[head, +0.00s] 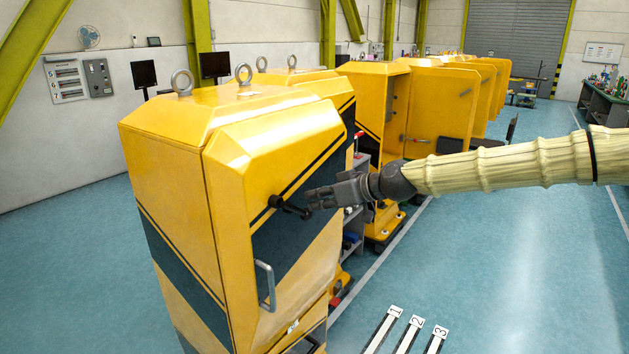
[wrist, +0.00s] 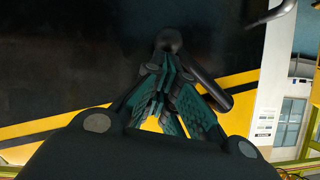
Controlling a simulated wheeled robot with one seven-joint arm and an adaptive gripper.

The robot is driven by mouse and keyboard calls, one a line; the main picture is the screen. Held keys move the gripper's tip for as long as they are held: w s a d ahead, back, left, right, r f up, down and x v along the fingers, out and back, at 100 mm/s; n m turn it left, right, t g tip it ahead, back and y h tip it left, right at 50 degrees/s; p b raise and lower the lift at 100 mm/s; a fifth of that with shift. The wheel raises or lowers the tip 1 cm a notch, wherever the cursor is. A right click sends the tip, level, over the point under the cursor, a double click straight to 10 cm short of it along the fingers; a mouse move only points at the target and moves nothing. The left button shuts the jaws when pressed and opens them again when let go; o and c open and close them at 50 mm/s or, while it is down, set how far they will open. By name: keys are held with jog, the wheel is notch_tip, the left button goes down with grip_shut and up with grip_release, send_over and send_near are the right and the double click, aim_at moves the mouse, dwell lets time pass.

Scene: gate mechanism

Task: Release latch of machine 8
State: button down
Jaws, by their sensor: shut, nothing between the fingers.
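The nearest yellow machine (head: 250,150) stands at left centre, with a black diagonal stripe on its door. A black latch handle (head: 288,207) sits on the door, slanting down to the right from its pivot. In the wrist view the latch (wrist: 216,97) shows as a black bar beyond and beside my fingers. My gripper (head: 312,200) reaches in from the right with its fingers at the latch's free end. In the wrist view my gripper (wrist: 170,75) is shut, with its fingertips together close to the latch. I cannot tell whether they touch it. No machine number is readable.
A grey pull handle (head: 265,286) is on the door below the latch. More yellow machines (head: 440,95) stand in a row behind, some with open doors. Blue floor (head: 500,240) at the right is clear, with numbered white strips (head: 412,330) in front.

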dwell(0.4)
jog(key=w+a+r+b+v, duration=0.1)
jog(key=r+b+v, duration=0.1)
jog(key=v, duration=1)
jog(key=shift+s+d+r+b, duration=0.2)
jog(key=shift+d+r+b, duration=0.15)
jog(key=shift+r, duration=0.15)
